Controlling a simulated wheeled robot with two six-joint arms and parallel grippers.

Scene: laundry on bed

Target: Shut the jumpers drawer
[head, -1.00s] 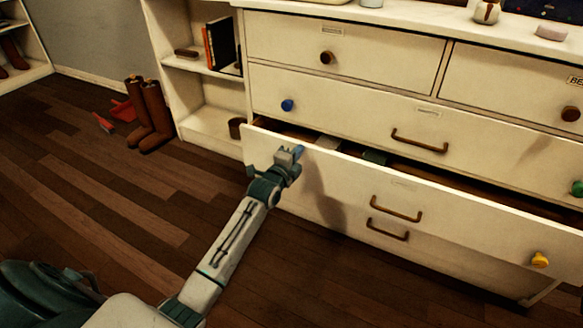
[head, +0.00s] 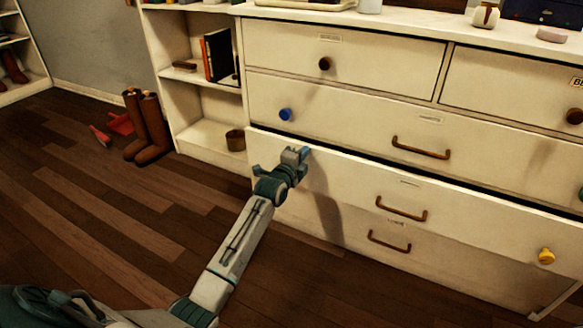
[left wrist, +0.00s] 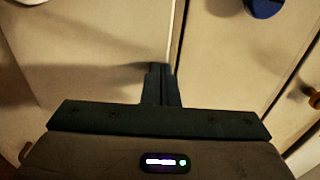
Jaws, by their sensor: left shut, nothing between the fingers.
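The white dresser's third-row drawer (head: 470,212) stands slightly out, with a narrow dark gap along its top edge, widest toward the right. It has a brown bar handle and a yellow knob at its right end. Its small label is too blurred to read, so I cannot confirm it is the jumpers drawer. My left gripper (head: 303,153) is shut and empty, its tips against or very near the upper left of this drawer front. In the left wrist view the closed fingers (left wrist: 161,72) point at the pale front, beside the seam. My right gripper is out of view.
The drawer above, with a blue knob (head: 286,115), looks closed, as does the bottom drawer (head: 350,236). An open shelf unit (head: 205,138) with books adjoins on the left. The wooden floor in front is clear.

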